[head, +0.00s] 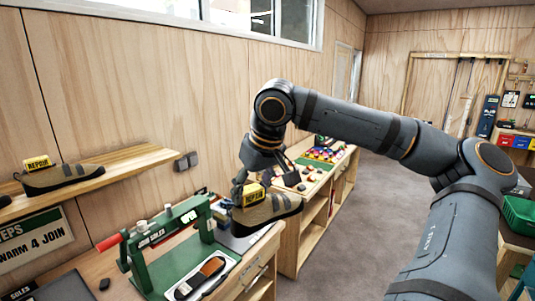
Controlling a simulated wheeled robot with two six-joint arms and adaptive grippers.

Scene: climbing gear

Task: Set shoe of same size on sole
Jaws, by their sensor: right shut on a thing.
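My right gripper (250,188) is shut on a tan and dark climbing shoe (270,215) with a yellow repair tag. It holds the shoe above the workbench, to the right of the green press (150,250). A second tan and dark shoe (62,178), also with a yellow repair tag, sits on the wooden shelf at the left. A dark and orange-brown sole (208,271) lies on a pale plate at the front of the press, below and left of the held shoe. Shoe and sole sizes cannot be read. My left gripper is out of view.
The press has a red handle (108,243) and stands on the wooden bench. The wooden shelf (125,161) juts from the wall above left. A second bench (345,170) with small colourful items stands behind. Floor (350,230) is open to the right.

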